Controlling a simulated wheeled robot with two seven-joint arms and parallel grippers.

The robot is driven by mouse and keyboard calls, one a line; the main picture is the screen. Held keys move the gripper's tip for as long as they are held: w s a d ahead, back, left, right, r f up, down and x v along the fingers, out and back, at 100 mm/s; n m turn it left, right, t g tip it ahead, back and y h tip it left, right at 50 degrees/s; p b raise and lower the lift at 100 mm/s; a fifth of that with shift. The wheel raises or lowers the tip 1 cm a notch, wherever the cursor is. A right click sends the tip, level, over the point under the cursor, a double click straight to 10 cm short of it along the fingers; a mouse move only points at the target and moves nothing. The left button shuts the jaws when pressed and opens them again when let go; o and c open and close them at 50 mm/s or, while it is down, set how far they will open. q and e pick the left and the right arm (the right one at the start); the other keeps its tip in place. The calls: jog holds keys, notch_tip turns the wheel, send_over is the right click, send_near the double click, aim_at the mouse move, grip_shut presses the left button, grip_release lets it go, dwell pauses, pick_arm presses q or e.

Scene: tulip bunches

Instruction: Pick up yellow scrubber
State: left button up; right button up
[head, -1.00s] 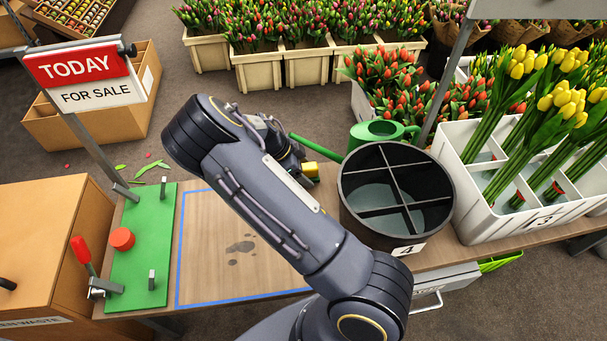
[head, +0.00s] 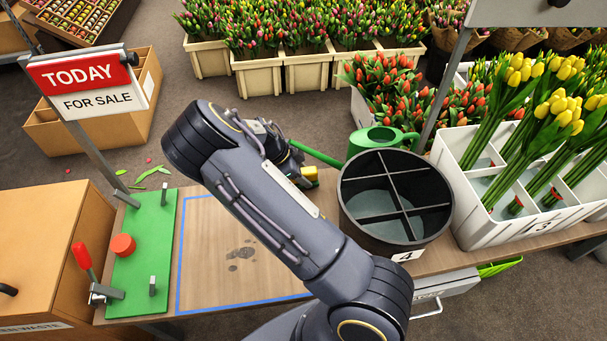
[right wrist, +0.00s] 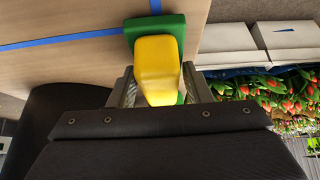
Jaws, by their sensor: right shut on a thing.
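The yellow scrubber (right wrist: 158,62) has a yellow block body on a green base. It sits between the two fingers of my right gripper (right wrist: 157,88) in the right wrist view, and the gripper is shut on it. In the head view a small yellow part of the scrubber (head: 309,174) shows at the end of my right gripper (head: 300,178), near the table's back edge and left of the black bucket. My arm hides much of the gripper there. Whether the scrubber touches the table cannot be told. My left gripper is not in view.
The black divided bucket (head: 370,240) stands right of the gripper, with a green watering can (head: 377,140) behind it. A white crate of yellow tulips (head: 475,220) is further right. A blue-taped area (head: 215,285) with dark smudges lies left, beside a green board (head: 140,265).

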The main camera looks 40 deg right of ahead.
jog(key=w+a, duration=0.2)
jog(key=w, duration=0.6)
jog(key=w+a+p, duration=0.1)
jog(key=w+a, duration=0.2)
jog(key=w, duration=0.6)
